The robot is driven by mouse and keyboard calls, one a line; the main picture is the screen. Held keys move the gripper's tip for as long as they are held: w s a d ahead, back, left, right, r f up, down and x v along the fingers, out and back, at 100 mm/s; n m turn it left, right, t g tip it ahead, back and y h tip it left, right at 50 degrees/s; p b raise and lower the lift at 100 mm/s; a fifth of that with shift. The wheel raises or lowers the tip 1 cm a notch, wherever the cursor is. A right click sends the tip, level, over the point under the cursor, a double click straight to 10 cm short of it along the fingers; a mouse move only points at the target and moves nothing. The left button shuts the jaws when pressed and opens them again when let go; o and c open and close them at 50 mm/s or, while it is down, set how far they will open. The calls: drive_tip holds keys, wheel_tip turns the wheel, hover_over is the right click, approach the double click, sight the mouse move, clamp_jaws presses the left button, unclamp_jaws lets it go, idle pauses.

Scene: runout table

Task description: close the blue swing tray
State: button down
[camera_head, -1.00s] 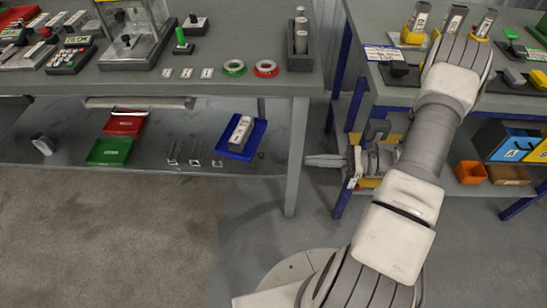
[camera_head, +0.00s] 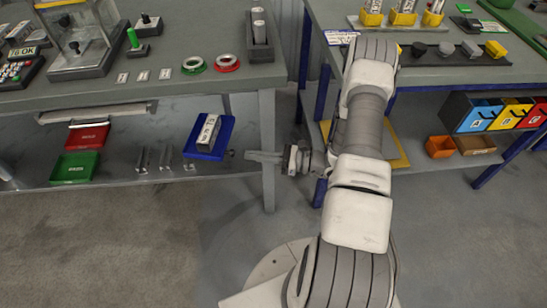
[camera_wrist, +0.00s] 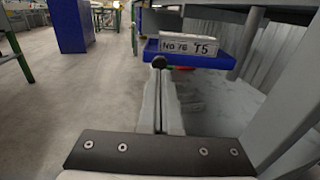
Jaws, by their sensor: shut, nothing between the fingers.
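The blue swing tray (camera_head: 227,128) sticks out under the left workbench. A pale labelled block (camera_head: 208,131) lies in it. In the wrist view the tray's blue wall (camera_wrist: 200,61) and the block (camera_wrist: 188,44), marked "No 76 T5", are straight ahead. A dark round knob (camera_wrist: 158,62) shows at the tray's left end. My gripper (camera_head: 250,156) is shut and empty, just right of the tray and pointing left at it. In the wrist view the fingertips (camera_wrist: 161,76) overlap the area just below the knob; I cannot tell whether they touch it.
The left bench's front leg (camera_head: 268,165) stands close beside my gripper. Red (camera_head: 88,135) and green (camera_head: 76,166) trays and several small metal pieces are left of the blue tray. The right bench holds coloured bins (camera_head: 478,117). The floor (camera_head: 120,240) in front is clear.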

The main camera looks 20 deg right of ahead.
drive_tip(key=shift+x, duration=1.45)
